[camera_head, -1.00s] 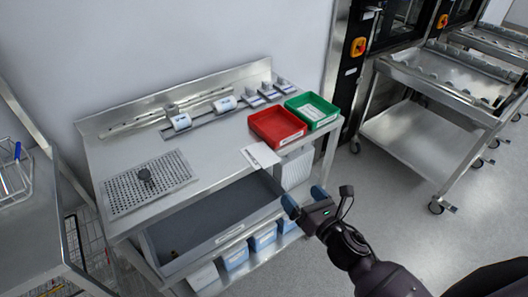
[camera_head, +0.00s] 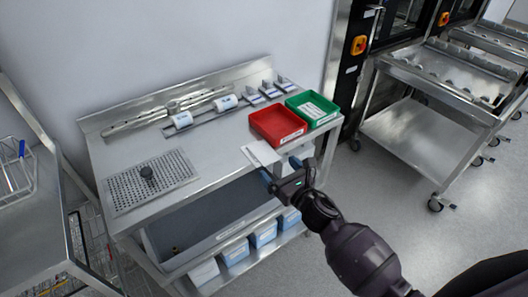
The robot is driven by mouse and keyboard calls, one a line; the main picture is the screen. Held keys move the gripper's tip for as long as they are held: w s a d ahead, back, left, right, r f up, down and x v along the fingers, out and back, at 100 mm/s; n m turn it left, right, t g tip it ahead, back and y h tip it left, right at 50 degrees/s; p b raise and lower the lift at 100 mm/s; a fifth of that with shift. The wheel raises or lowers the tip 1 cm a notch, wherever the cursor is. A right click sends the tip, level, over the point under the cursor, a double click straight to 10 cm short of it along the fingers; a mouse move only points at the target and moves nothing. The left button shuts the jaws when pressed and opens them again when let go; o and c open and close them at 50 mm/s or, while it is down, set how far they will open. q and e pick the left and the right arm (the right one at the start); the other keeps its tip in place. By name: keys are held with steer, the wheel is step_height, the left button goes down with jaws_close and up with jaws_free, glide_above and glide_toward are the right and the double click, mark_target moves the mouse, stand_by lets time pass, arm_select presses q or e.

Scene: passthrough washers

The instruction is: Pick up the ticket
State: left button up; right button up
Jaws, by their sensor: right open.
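The ticket (camera_head: 260,153) is a white paper slip lying at the front edge of the steel table (camera_head: 215,160), just in front of the red tray (camera_head: 277,125). My right gripper (camera_head: 268,181) is open and empty, its blue fingertips close to the table's front edge, just below the ticket in the picture. Whether the fingers touch the ticket or the table cannot be told. My left gripper is not in view.
A green tray (camera_head: 313,109) with papers stands right of the red one. A perforated plate (camera_head: 150,181) with a black knob lies at the table's left. Label rolls (camera_head: 182,120) stand at the back. Blue-and-white boxes (camera_head: 262,232) sit on the shelf below.

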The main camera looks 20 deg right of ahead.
mark_target(264, 153)
steer(key=x, duration=0.2)
steer(key=shift+w+a, duration=0.1)
steer(key=shift+w, duration=0.3)
steer(key=c, duration=1)
